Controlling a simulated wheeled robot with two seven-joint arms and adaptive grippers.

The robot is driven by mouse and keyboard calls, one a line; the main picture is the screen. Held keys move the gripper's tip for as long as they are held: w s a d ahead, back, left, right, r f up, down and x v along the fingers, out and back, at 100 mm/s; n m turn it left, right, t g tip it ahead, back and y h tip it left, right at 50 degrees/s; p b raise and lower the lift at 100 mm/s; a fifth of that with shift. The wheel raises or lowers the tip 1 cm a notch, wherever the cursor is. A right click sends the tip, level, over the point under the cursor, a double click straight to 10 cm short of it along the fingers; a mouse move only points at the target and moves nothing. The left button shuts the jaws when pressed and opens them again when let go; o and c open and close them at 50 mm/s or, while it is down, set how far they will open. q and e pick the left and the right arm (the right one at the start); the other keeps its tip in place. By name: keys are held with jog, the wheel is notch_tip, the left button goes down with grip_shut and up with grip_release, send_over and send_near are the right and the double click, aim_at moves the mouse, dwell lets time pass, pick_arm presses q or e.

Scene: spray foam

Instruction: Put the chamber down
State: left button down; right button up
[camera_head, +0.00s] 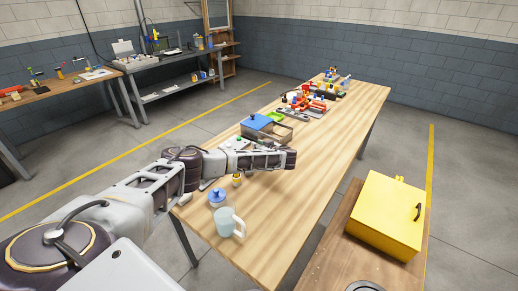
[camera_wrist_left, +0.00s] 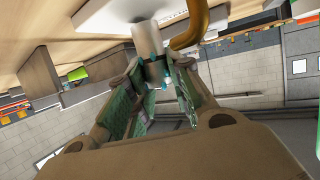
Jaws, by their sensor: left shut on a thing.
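My left gripper (camera_head: 288,158) reaches over the wooden table (camera_head: 330,125) in the head view, beyond the mug. In the left wrist view the gripper (camera_wrist_left: 160,95) is shut on a pale grey cylinder (camera_wrist_left: 148,35) with small teal parts, which I take to be the chamber. Its far end is close to the table top (camera_wrist_left: 60,20); I cannot tell whether it touches. In the head view the gripper hides the held piece. My right gripper is not in view.
A pale mug (camera_head: 226,222), a blue-lidded jar (camera_head: 217,199) and a small yellow-topped jar (camera_head: 237,180) stand nearer. A yellow box (camera_head: 385,212) is at right. The table's middle right is clear.

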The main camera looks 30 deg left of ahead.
pick_arm(q)
jog(key=shift+f, duration=0.2)
jog(key=shift+f, duration=0.15)
jog(key=c, duration=1.3)
grip_release()
jog(key=shift+b+v, duration=0.45)
jog(key=shift+v, duration=5.65)
